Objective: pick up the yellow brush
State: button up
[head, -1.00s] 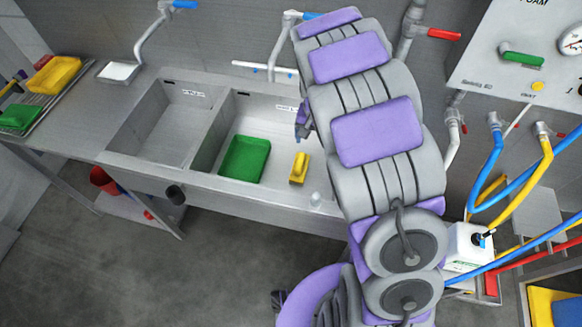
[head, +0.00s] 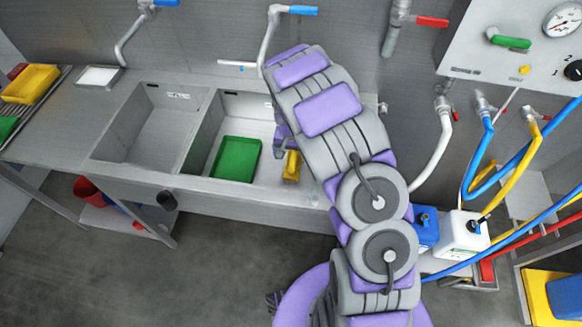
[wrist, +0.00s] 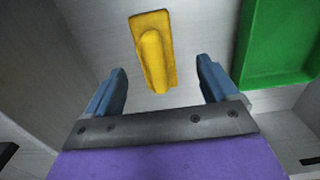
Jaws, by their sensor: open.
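The yellow brush (head: 292,166) lies in the right-hand basin of the steel sink, to the right of a green tray (head: 236,159). In the head view my arm partly covers it. In the wrist view the yellow brush (wrist: 153,50) shows whole, with a raised handle on a flat rectangular base. My gripper (wrist: 163,82) is open, with one blue finger on each side of the picture and the brush between and beyond the fingertips. Nothing is held. In the head view my gripper (head: 281,150) is mostly hidden behind the arm, just left of the brush.
The green tray (wrist: 278,45) lies right of the brush in the wrist view. Basin walls (wrist: 85,30) rise close by. A divider separates the empty left basin (head: 148,130). A faucet (head: 270,40) stands behind the right basin. Hoses and bottles (head: 462,235) are at the right.

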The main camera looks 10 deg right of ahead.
aim_at(294, 159)
jog(key=shift+f, duration=0.9)
jog(key=shift+w+d+f+b, duration=0.1)
jog(key=shift+d+f+b, duration=0.25)
jog(key=shift+d+f, duration=0.35)
jog(key=f, duration=0.1)
jog(key=f+b, duration=0.1)
jog(key=f, duration=0.1)
jog(key=shift+w+f, duration=0.25)
jog(key=shift+f, duration=0.1)
jog(key=shift+a+f, duration=0.35)
jog(key=shift+f, duration=0.05)
jog(key=shift+d, duration=0.3)
jog(key=c, duration=0.6)
jog(key=shift+a, duration=0.25)
jog(key=c, duration=0.6)
jog(key=shift+r, duration=0.15)
